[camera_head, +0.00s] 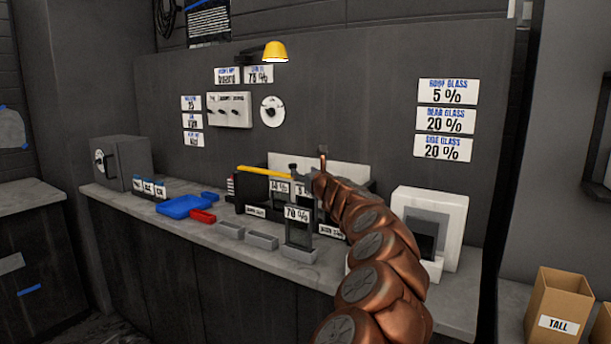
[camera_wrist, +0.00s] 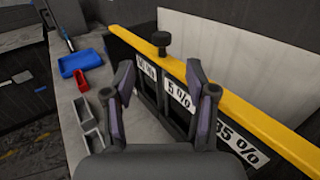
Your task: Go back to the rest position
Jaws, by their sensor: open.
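My gripper (camera_head: 306,172) is at the end of my copper-coloured arm, above the rack on the counter. In the wrist view my gripper (camera_wrist: 160,72) has its two fingers spread apart with nothing between them. Beyond them is a yellow bar (camera_wrist: 218,104) with a black knob (camera_wrist: 161,41), along the top of a dark rack with labelled slots. Labels reading 5 % (camera_wrist: 180,92) and 35 % (camera_wrist: 240,143) show there. In the head view the yellow bar (camera_head: 262,171) is partly hidden by my arm.
A 70 % sample (camera_head: 298,224) stands upright in a grey holder beside empty grey holders (camera_head: 262,241). A blue tray (camera_head: 184,206) and red block (camera_head: 203,216) lie to the left. A white frame (camera_head: 451,203) stands right of my arm. A lamp (camera_head: 274,51) juts from the wall.

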